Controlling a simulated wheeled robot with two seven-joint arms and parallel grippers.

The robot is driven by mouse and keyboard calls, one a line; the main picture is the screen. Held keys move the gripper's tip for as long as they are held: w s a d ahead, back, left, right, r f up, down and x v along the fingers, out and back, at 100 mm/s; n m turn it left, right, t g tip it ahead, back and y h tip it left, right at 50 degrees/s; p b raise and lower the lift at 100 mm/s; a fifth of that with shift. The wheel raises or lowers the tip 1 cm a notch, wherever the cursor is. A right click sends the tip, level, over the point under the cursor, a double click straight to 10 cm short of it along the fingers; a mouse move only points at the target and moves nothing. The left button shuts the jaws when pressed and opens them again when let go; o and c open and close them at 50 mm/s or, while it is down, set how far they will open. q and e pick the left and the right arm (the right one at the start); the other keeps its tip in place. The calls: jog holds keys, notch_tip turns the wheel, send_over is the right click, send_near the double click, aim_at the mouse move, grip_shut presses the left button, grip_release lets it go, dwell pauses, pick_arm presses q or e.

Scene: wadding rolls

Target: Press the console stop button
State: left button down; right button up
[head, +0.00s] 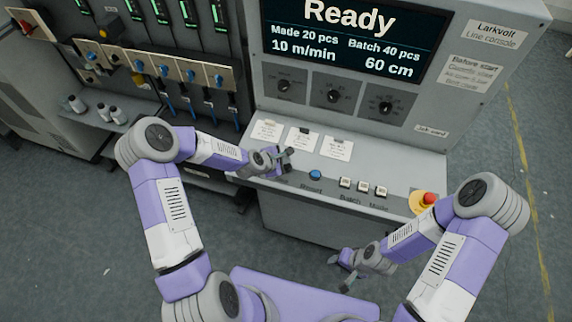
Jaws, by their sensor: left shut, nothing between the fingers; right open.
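The grey console's sloped panel (400,172) carries a blue button (315,175) labelled Reset, several small white buttons (363,186) labelled Batch and Mode, and a red mushroom button (430,198) on a yellow base at the right end. My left gripper (288,160) is shut and empty over the panel's left part, left of the blue button. It hides part of the panel there, and a small label below it is unreadable. No button clearly labelled stop shows. My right gripper (340,276) is open and empty, low in front of the console, away from the buttons.
The screen (350,40) reads Ready, Made 20 pcs, Batch 40 pcs, 10 m/min, 60 cm. Three dark dials (333,95) sit below it, and paper cards (302,139) lie on the panel. A machine with blue-knobbed valves (190,75) stands left. Floor is clear at right.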

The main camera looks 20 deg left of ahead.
pick_arm(q)
jog(key=shift+r+p, duration=1.2)
jog(key=shift+r, duration=1.05)
jog(key=shift+f, duration=0.1)
jog(key=shift+s+d+f, duration=0.15)
jog(key=shift+s, duration=0.05)
jog(key=s+d+f+m+g, duration=0.2)
jog(key=s+f+m+g, duration=0.15)
jog(key=s+m, duration=0.4)
jog(key=s+d+f+m+g, duration=0.2)
jog(key=s+f+m, duration=0.25)
jog(key=s, duration=0.55)
jog(key=s+d+f+m+g, duration=0.25)
jog(key=s+m, duration=0.35)
jog(key=s, duration=0.3)
notch_tip(320, 180, down, 14)
jog(key=m+b, duration=0.1)
jog(key=b, duration=1.2)
jog(key=shift+s+a+f, duration=0.15)
jog(key=shift+s+a, duration=0.1)
jog(key=shift+s, duration=0.1)
